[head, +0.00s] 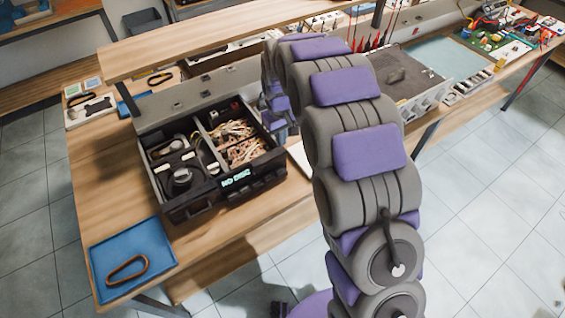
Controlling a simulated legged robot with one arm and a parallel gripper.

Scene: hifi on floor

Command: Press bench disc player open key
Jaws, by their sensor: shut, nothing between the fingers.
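The disc player (222,196) is a black box with an open top on the wooden bench. Its front display (236,178) reads NO DISC in pale green. Bundled wires and round drive parts show inside it. The open key cannot be told apart on the dark front at this size. My grey and purple arm rises in front and bends back down over the bench. My gripper (281,128), at its far end, is shut and empty beside the player's right rear corner, partly hidden behind my arm. Whether it touches the player cannot be told.
A blue tray (108,252) with a brown ring-shaped object (127,269) lies at the bench's front left. A wooden shelf (200,42) spans above the back. A grey unit (405,75) stands right of my arm. Tiled floor (490,210) is open at right.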

